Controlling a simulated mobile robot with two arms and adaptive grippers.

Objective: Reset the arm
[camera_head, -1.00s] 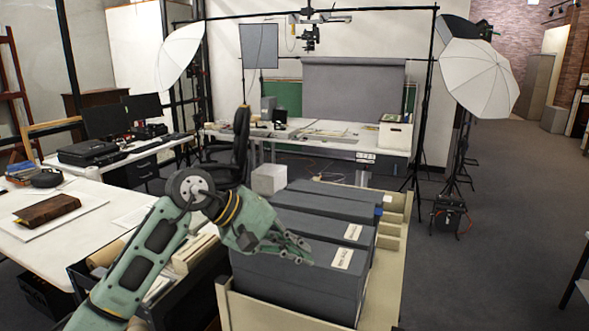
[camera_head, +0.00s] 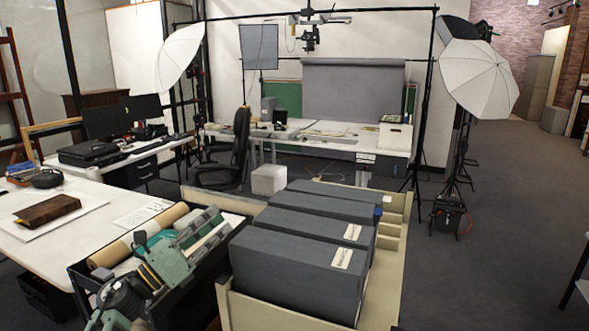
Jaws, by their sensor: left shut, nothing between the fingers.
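My left arm, green with dark joints, comes in at the lower left of the head view. My left gripper (camera_head: 143,240) is folded back over the dark cart beside the white table, shut and empty. It is left of the grey archival boxes (camera_head: 296,268) and apart from them. My right gripper is not in view.
The dark cart (camera_head: 80,280) holds a brown paper roll (camera_head: 140,236) and other rolls or folders. The white table (camera_head: 95,236) bears a brown book (camera_head: 47,210). An office chair (camera_head: 238,150) stands behind. Lamp stands rise at the back right; the floor at right (camera_head: 490,250) is clear.

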